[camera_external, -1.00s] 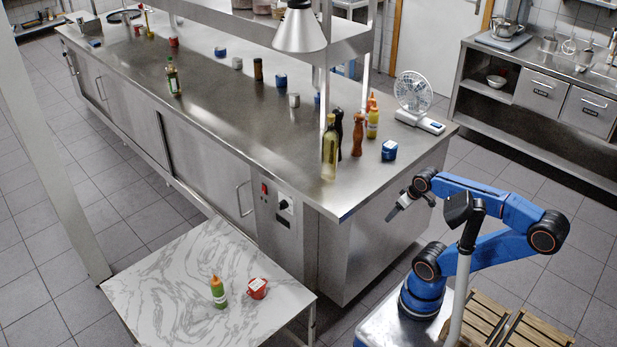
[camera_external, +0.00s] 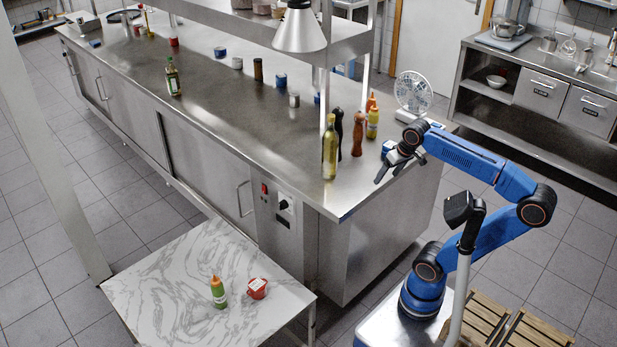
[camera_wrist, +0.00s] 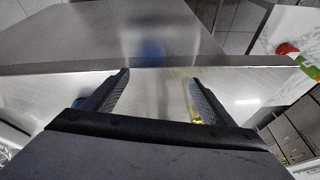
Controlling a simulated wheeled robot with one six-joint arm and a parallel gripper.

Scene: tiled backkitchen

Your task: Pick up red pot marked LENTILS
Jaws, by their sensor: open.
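A small red pot (camera_external: 257,288) with a pale label sits on the marble-topped table at the lower left in the external view. The label is too small to read. Another small red pot (camera_external: 173,42) stands far back on the steel counter. My gripper (camera_external: 386,179) is open and empty, near the right end of the steel counter, well away from the pot on the marble table. In the wrist view the two black fingers (camera_wrist: 158,92) are spread apart with nothing held between them.
The green bottle with an orange cap (camera_external: 218,293) stands next to the near red pot on the marble table (camera_external: 160,285).

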